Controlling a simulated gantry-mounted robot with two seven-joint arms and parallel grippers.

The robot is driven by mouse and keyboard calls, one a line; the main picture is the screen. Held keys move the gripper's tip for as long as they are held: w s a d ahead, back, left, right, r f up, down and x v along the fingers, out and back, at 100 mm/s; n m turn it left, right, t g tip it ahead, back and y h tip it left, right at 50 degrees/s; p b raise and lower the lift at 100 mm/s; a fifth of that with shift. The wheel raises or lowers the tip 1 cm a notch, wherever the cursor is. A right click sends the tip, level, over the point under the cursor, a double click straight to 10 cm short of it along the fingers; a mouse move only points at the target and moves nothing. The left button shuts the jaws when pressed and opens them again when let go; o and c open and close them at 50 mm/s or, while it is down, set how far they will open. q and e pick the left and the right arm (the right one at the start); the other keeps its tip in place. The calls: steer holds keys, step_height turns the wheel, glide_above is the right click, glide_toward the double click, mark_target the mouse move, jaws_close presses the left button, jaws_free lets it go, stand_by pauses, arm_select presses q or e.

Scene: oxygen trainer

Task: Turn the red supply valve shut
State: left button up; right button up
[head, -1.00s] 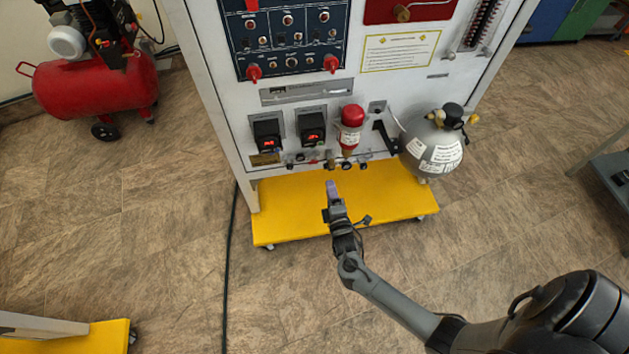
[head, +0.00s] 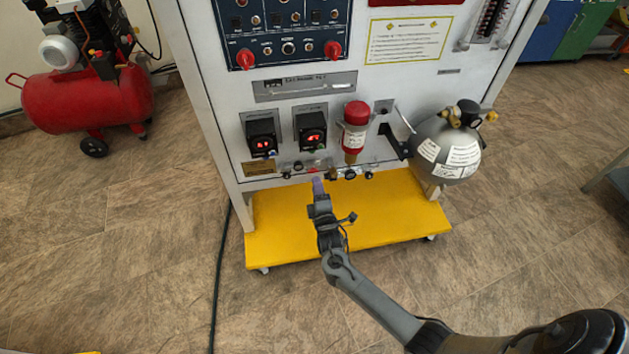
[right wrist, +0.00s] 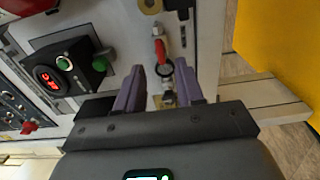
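The red supply valve (right wrist: 160,50) shows in the right wrist view as a small red lever on the white panel, with a dark ring and a brassy fitting just by it. In the head view only a small red spot (head: 312,168) shows low on the panel, just above my gripper. My right gripper (head: 318,187) is in front of the panel's lower edge. In the right wrist view its purple fingers (right wrist: 160,80) are apart, with the lever in line with the gap between them. I see no contact with the lever. My left gripper is not in view.
Several small knobs (head: 351,173) sit along the panel's bottom row. Above are two black display units (head: 262,138), a red-capped cylinder (head: 355,130) and a grey round tank (head: 450,150). A yellow base (head: 395,215) juts out below. Open floor lies in front.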

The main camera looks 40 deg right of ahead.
mark_target(314, 172)
steer(key=b+x, duration=0.2)
steer(key=x, duration=0.3)
jaws_close()
